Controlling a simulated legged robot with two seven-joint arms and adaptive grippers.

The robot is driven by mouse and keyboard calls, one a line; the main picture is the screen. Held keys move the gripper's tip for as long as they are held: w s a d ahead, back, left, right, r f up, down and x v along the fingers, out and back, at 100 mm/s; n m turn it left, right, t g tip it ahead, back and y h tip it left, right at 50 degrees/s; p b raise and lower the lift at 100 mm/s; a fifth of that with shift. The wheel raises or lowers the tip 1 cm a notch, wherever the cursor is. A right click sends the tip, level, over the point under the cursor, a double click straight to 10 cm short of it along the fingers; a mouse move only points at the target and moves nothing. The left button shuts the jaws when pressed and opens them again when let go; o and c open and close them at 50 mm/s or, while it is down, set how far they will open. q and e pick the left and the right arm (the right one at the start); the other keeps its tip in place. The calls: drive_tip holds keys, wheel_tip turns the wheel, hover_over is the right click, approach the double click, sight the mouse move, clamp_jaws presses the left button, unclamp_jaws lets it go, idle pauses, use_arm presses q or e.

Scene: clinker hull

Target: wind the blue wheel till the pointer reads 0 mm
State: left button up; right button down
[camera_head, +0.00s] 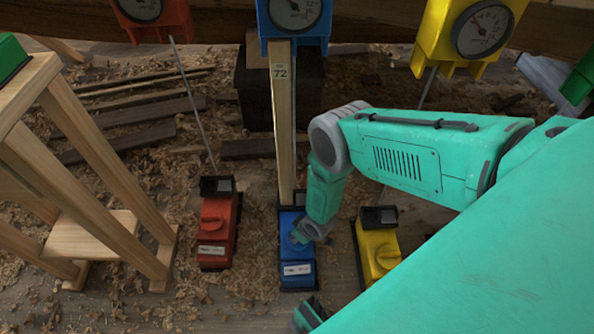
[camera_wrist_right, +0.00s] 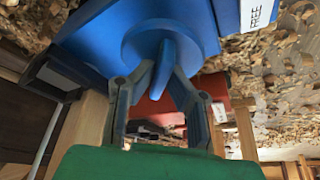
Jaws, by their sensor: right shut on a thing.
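The blue device (camera_head: 297,250) stands on the ground in the middle of the head view. Its blue wheel, a disc with a raised grip bar, shows in the right wrist view (camera_wrist_right: 163,50). My right gripper (camera_wrist_right: 162,82) has its fingers on either side of the bar, shut on it. In the head view my right gripper (camera_head: 303,236) reaches the device from the right and hides most of the wheel. The blue gauge (camera_head: 294,14) is at the top, cut by the picture edge; its pointer is too small to read.
A wooden batten (camera_head: 284,130) marked 72 rises from the blue device to the blue gauge. A red device (camera_head: 216,225) stands left and a yellow one (camera_head: 377,245) right. Red (camera_head: 150,15) and yellow (camera_head: 470,35) gauges hang above. A wooden trestle (camera_head: 90,190) stands left.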

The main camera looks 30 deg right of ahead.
drive_tip(key=shift+w+r+m+h, duration=0.1)
drive_tip(key=shift+w+m+h, duration=0.15)
drive_tip(key=shift+m, duration=0.5)
drive_tip(key=shift+w+r+m+h, duration=0.1)
drive_tip(key=shift+w+m+h, duration=0.15)
drive_tip(key=shift+m, duration=0.5)
drive_tip(key=shift+t, duration=0.3)
drive_tip(key=c, duration=1.6)
unclamp_jaws()
drive_tip(key=shift+s+f, duration=0.1)
drive_tip(key=shift+s, duration=0.15)
drive_tip(key=shift+s, duration=0.1)
drive_tip(key=v, duration=1.1)
drive_tip(key=shift+r, duration=0.5)
drive_tip(key=shift+a, duration=0.1)
